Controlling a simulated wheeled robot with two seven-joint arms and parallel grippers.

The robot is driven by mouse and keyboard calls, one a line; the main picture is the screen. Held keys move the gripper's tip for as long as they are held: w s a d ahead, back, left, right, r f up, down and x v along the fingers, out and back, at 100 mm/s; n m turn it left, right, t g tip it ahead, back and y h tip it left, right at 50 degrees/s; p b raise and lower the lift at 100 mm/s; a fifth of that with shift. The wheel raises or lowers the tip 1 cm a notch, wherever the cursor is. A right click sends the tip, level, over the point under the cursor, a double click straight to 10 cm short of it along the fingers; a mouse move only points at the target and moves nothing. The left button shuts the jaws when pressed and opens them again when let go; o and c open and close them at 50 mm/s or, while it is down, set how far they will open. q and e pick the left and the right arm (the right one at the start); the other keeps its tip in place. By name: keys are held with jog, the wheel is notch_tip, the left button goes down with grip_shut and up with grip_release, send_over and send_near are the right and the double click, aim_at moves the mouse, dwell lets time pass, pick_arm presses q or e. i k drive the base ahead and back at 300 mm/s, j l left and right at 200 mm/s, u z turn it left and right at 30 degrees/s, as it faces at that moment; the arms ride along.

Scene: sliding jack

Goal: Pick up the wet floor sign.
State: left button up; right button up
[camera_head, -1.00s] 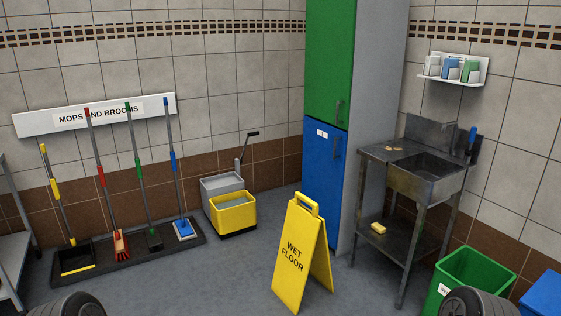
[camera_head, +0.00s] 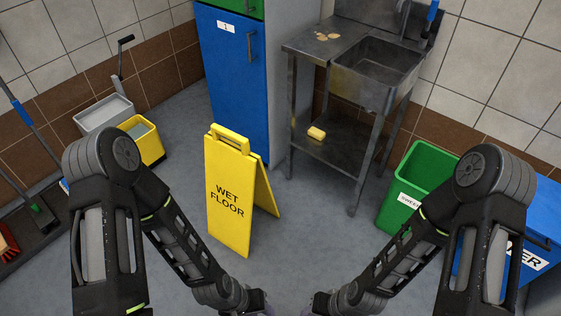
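The yellow wet floor sign (camera_head: 229,205) stands upright and unfolded on the grey floor, with a handle at its top. It is left of the middle of the view, beyond my arms. My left arm comes in from the left and ends at the bottom edge, in front of the sign and apart from it. My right arm ends at the bottom edge to the right of it. The fingers of both grippers are cut off below the frame, so their state does not show.
A metal sink stand (camera_head: 372,75) with a yellow sponge (camera_head: 316,133) on its shelf stands behind right. A blue cabinet (camera_head: 235,80) is behind the sign. A yellow mop bucket (camera_head: 147,143) is left. A green bin (camera_head: 420,171) and blue bin (camera_head: 541,222) are right.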

aim_at(236, 178)
jog(key=i+j+z, duration=0.6)
jog(key=i+j, duration=0.15)
jog(key=j, duration=0.05)
